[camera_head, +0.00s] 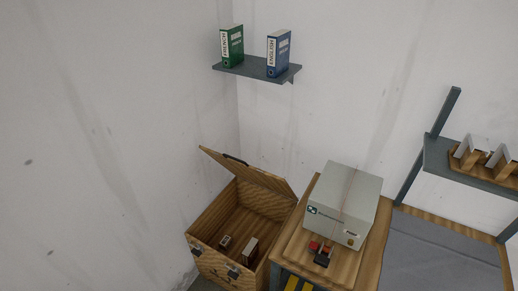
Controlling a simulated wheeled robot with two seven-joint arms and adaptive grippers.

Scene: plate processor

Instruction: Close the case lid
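A wooden case (212,261) stands at the lower middle, beside a wooden cabinet. Its lid (246,170) is raised and tilted, hinged at the back, with a dark handle (236,160) near the lid's upper left edge. The inside of the case is visible, and two small light-coloured items (250,250) are in it. Metal latches (233,272) show on the front wall of the case. Neither of my grippers is in view.
A grey box-shaped machine (345,203) sits on the wooden cabinet (290,243) right of the case, with a red-buttoned control (321,252) in front. A wall shelf (257,69) holds green and blue binders. A rack (470,168) stands at right.

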